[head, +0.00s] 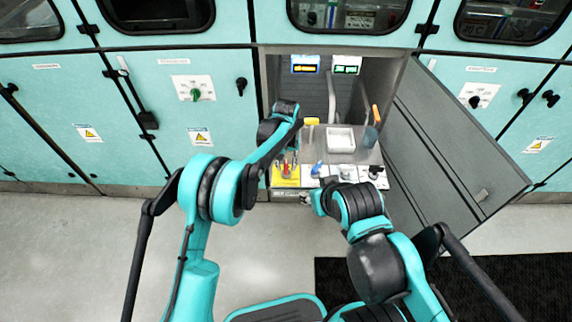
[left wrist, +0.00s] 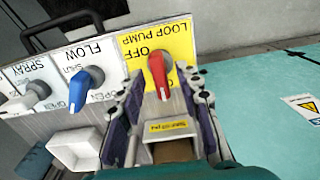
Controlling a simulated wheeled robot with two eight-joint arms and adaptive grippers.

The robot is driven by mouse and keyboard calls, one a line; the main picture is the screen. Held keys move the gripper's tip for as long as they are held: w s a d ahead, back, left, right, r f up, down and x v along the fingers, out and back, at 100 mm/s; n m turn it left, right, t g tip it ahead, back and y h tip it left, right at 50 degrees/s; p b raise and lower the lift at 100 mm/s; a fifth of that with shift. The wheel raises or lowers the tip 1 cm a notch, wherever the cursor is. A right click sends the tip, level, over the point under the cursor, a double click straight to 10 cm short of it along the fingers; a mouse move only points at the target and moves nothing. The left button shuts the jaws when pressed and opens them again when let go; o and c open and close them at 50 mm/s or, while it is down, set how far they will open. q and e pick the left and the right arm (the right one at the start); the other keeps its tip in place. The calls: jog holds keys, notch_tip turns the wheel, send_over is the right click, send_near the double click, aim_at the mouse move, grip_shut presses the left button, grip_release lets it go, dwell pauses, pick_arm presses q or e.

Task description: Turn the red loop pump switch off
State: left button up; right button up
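The red loop pump switch (left wrist: 159,76) is a red knob on a yellow label plate (left wrist: 172,40) in the left wrist view. The plate's lettering appears upside down there. In the head view the red switch (head: 286,170) is at the left end of the panel. My left gripper (left wrist: 165,84) is open, with one finger on each side of the red knob and gaps visible beside it. In the head view my left gripper (head: 288,162) reaches down to the panel. My right gripper (head: 318,203) is low near the panel's front edge, its fingers unclear.
A blue flow knob (left wrist: 86,80) and a white spray knob (left wrist: 36,92) sit beside the yellow plate. A white tray (head: 341,139) is behind them on the shelf. A grey open door (head: 440,140) stands to the right. Teal cabinets flank the opening.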

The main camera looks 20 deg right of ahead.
pick_arm(q)
grip_shut()
jog(key=m, duration=0.4)
jog(key=shift+m+p, duration=0.3)
jog(key=shift+p, duration=0.1)
jog(key=m, duration=0.4)
jog(key=shift+m, duration=0.3)
jog(key=m, duration=0.4)
jog(key=shift+m+p, duration=0.3)
jog(key=shift+p, duration=0.1)
jog(key=shift+m, duration=2.1)
